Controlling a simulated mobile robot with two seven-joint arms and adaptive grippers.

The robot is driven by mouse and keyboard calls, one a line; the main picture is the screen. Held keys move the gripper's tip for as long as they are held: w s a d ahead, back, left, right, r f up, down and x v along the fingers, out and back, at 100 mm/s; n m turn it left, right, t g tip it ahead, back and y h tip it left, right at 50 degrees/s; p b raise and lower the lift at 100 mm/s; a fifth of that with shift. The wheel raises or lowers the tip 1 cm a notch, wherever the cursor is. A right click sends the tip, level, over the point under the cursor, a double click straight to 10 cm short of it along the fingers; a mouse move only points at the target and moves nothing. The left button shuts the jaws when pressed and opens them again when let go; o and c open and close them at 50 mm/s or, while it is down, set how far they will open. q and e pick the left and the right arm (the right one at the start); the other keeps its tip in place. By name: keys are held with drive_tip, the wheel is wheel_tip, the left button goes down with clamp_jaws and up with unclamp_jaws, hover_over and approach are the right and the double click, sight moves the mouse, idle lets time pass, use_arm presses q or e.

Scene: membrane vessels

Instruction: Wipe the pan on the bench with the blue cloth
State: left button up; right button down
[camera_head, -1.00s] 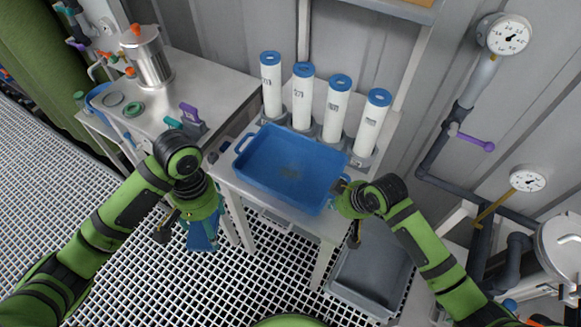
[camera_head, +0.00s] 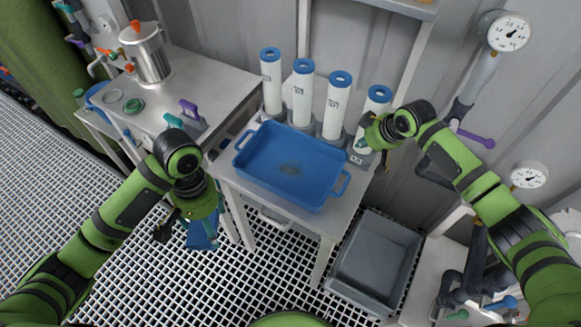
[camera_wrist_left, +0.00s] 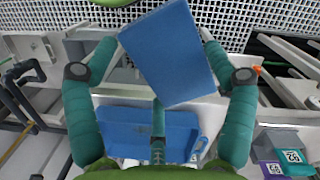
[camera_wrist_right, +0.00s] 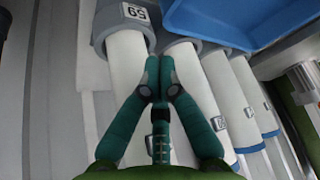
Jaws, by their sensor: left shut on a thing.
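The blue pan (camera_head: 270,178) stands on the bench (camera_head: 232,182) in the head view, with a dark smudge (camera_head: 290,168) on its floor. My left gripper (camera_head: 202,215) is left of the pan and in front of the bench, shut on the blue cloth (camera_head: 203,237). The cloth (camera_wrist_left: 170,55) hangs between its fingertips in the left wrist view, apart from the pan (camera_wrist_left: 115,125). My right gripper (camera_head: 376,138) is beyond the pan's right end, by the rightmost vessel. Its fingertips (camera_wrist_right: 158,75) meet with nothing visible between them.
Several white membrane vessels (camera_head: 303,98) with blue caps stand behind the pan. A grey bin (camera_head: 375,265) is below at the right. Purple (camera_head: 189,107) and teal handled tools stand left of the pan. A steel pot (camera_head: 150,55) is on the left bench.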

use_arm(q)
wheel_tip(320, 180, down, 4)
drive_tip(key=b, duration=0.3)
drive_tip(key=shift+f+b, duration=0.15)
drive_tip(key=shift+b, duration=0.15)
use_arm(e)
hover_over(351, 166)
drive_tip(key=s, duration=0.2)
drive_tip(key=f, duration=0.2)
drive_tip(key=d+f, duration=0.1)
drive_tip(key=f, duration=0.1)
drive_tip(key=shift+w+f, duration=0.1)
drive_tip(key=shift+w, duration=0.15)
use_arm(q)
drive_tip(key=shift+f+b, duration=1.5)
use_arm(e)
drive_tip(key=shift+f, duration=2.95)
use_arm(q)
drive_tip(key=shift+w, duration=0.1)
